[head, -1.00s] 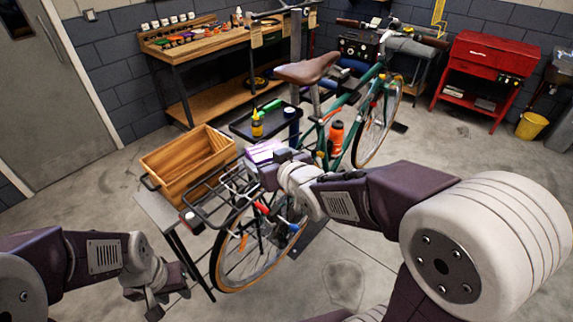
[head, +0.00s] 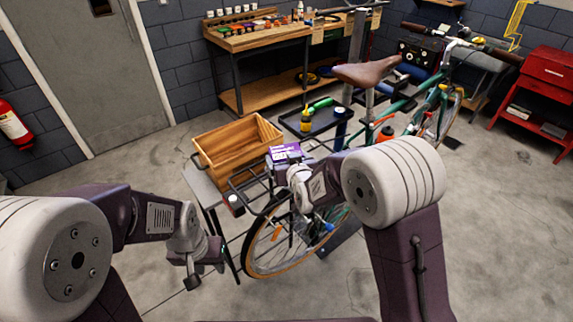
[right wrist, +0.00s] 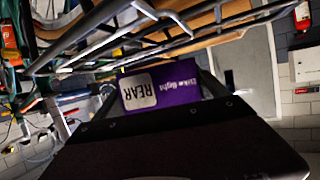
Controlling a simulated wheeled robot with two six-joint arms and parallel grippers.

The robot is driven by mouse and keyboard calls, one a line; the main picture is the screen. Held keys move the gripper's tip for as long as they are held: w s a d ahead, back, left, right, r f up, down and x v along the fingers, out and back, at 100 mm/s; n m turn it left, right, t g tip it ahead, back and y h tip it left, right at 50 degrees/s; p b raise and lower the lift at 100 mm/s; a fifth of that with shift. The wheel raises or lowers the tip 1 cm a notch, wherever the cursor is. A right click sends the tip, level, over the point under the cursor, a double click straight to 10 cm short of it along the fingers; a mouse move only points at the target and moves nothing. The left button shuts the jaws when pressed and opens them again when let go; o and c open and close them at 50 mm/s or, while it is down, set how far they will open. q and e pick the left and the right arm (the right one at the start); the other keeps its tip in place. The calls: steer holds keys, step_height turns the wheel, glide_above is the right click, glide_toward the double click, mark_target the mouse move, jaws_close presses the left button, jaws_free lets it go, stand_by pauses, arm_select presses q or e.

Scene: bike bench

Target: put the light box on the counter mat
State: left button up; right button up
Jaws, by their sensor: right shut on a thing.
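The light box (head: 285,152) is purple and white. In the right wrist view (right wrist: 160,87) its printed face reads upside down, with a white "REAR" patch. My right gripper (head: 289,164) is shut on the light box and holds it near the bike's rear rack, beside the wooden crate; the fingers are mostly hidden by the wrist. My left gripper (head: 192,281) hangs low at the lower left, apart from any object; its jaw opening is too small to tell. I cannot make out a counter mat in either view.
The wooden crate (head: 238,146) stands on a small table at the rear rack (head: 265,188). The green bike with a brown saddle (head: 367,72) fills the centre right. A workbench (head: 270,40) stands behind. The floor at left is clear up to the door (head: 90,70).

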steer(key=f, duration=0.3)
steer(key=shift+w, duration=0.2)
steer(key=shift+s, duration=0.1)
steer(key=shift+f, duration=0.1)
steer(key=o, duration=1.3)
